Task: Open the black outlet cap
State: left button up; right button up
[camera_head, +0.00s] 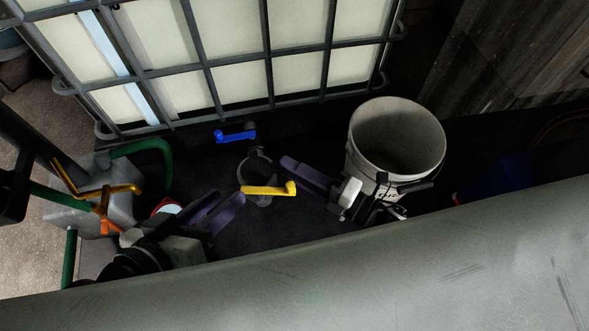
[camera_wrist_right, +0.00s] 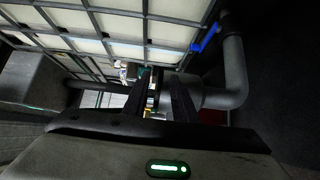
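The outlet pipe (camera_head: 256,150) comes off the tank's lower edge below a blue handle (camera_head: 235,135). A dark round piece (camera_head: 257,172), which looks like the black outlet cap, is at its end, partly behind a yellow handle (camera_head: 270,190). In the right wrist view the grey elbow pipe (camera_wrist_right: 235,75) curves down to a wide dark end beside my right finger; the cap's edge is unclear. My right gripper (camera_head: 289,164) is open just right of the pipe end, and its fingers (camera_wrist_right: 158,80) are apart. My left gripper (camera_head: 227,197) has its purple fingers apart, left of the yellow handle.
The white caged tank (camera_head: 240,45) stands behind. A pale bucket (camera_head: 395,140) stands right, behind my right wrist. A large grey surface (camera_head: 400,280) fills the front.

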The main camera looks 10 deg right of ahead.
grip_shut()
dwell(1.4)
